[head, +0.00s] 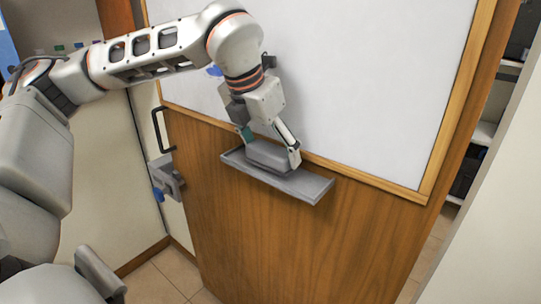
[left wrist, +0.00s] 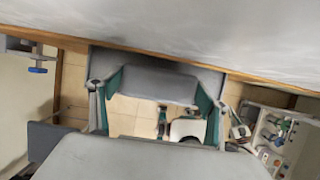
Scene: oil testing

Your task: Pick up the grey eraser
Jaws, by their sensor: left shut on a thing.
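The grey eraser (head: 268,156) is a block at the tray (head: 312,187), a grey ledge on the wooden door under the whiteboard. My left gripper (head: 270,147) reaches down over it with one finger at each end, shut on the eraser. In the left wrist view the eraser (left wrist: 158,84) spans between the two fingers of the left gripper (left wrist: 156,100). I cannot tell whether the eraser still touches the tray floor. My right gripper is not in view.
The whiteboard (head: 350,80) with its wooden frame stands directly behind the gripper. A black door handle (head: 158,130) and a metal latch with a blue part (head: 165,178) are left of the tray. The tray's right part is empty.

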